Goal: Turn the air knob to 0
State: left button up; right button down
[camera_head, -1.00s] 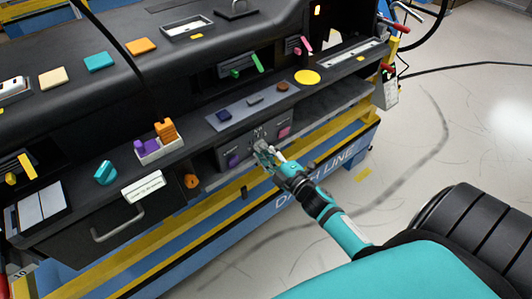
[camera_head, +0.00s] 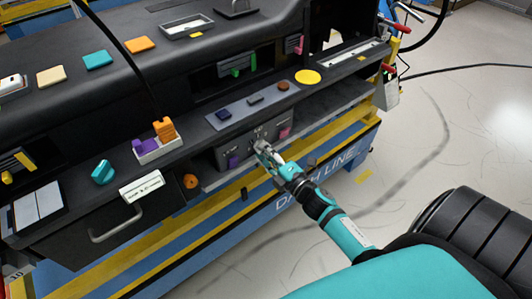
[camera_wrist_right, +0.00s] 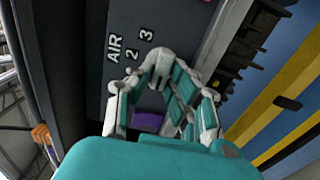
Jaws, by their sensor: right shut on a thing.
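The grey control panel (camera_head: 258,139) is set in the front of the dark dashboard module. My right gripper (camera_head: 263,148) is at the middle of this panel, shut on the air knob, which its fingers largely hide. In the right wrist view the word AIR and the numbers 2 and 3 (camera_wrist_right: 146,35) show on the panel beside my right gripper (camera_wrist_right: 160,75). The number 0 and the knob's pointing direction cannot be made out. My left gripper is not in view.
A purple part (camera_head: 233,161) and a pink part (camera_head: 284,132) sit on the panel on either side of my gripper. An orange knob (camera_head: 190,181) is further left, beside a drawer handle (camera_head: 115,226). Yellow and blue rails run below. The floor to the right is open.

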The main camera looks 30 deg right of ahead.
jog(key=c, duration=1.3)
grip_release()
jog(key=shift+s, duration=0.1)
jog(key=s, duration=1.2)
jog(key=shift+d, duration=0.4)
jog(key=shift+w, duration=0.1)
jog(key=s+a+f+m+g+h, duration=0.1)
jog(key=s+f+m+g, duration=0.2)
jog(key=f, duration=0.7)
jog(key=s+a+f+m+g, duration=0.1)
jog(key=s+f+m+g, duration=0.2)
jog(key=f, duration=0.7)
jog(key=s+a+f+m+g+h, duration=0.1)
jog(key=s+f+m+g, duration=0.2)
jog(key=f, duration=0.8)
jog(key=s+a+f+m+g, duration=0.2)
jog(key=s+f, duration=0.3)
jog(key=s, duration=0.2)
jog(key=s+a+f+m+g, duration=0.2)
jog(key=s+f, duration=0.3)
jog(key=s, duration=0.3)
jog(key=s+a+f+m+g, duration=0.2)
jog(key=s+f+m+g, duration=0.1)
jog(key=s+f, duration=0.3)
jog(key=shift+s+a+m+g+y, duration=0.1)
jog(key=shift+s+m+g+y, duration=0.3)
jog(key=shift+s, duration=0.7)
